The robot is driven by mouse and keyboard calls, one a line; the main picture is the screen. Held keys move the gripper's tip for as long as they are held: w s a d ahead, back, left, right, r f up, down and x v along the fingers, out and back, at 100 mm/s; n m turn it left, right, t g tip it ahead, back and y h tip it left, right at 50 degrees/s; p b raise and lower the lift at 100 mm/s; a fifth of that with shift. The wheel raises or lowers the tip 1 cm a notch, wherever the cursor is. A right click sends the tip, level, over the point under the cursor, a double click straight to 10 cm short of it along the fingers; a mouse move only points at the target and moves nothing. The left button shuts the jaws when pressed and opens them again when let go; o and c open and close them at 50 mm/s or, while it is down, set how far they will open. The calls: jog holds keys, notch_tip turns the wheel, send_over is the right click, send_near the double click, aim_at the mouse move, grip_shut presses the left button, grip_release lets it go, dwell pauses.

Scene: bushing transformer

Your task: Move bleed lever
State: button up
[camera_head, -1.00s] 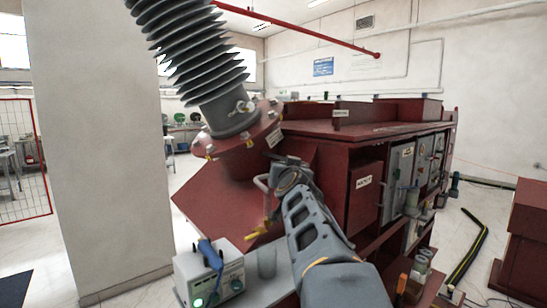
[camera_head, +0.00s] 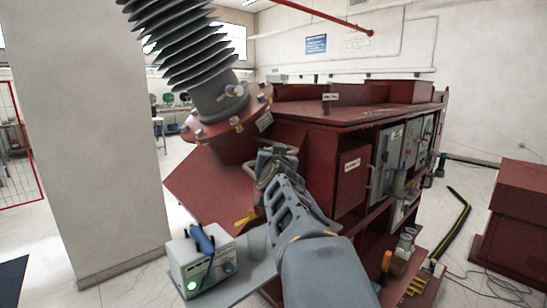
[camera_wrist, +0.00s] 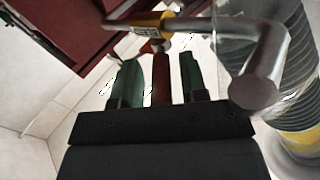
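A dark red lever (camera_wrist: 161,82) shows in the wrist view below a yellow valve body (camera_wrist: 153,22) with a label, on a bent grey metal pipe (camera_wrist: 225,30). My gripper (camera_wrist: 160,62) has two green fingers spread apart, one on each side of the lever. A gap shows between the lever and each finger in this view; contact cannot be seen. In the head view my gripper (camera_head: 272,163) is in front of the red transformer, below the ribbed bushing. My arm hides the lever there. A yellow part (camera_head: 246,217) shows just left of the arm.
The grey ribbed bushing (camera_head: 185,40) leans over the red transformer tank (camera_head: 330,115). A grey box with a blue handle (camera_head: 203,262) stands at the lower left, close to my arm. A transparent ribbed cylinder (camera_wrist: 292,70) is right of the pipe in the wrist view.

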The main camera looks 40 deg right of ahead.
jog(key=shift+o, duration=0.2)
jog(key=shift+s+a+r, duration=0.1)
jog(key=shift+s+a, duration=0.2)
jog(key=shift+s, duration=0.05)
jog(key=p+v, duration=0.5)
jog(key=v, duration=0.8)
jog(key=shift+c, duration=0.2)
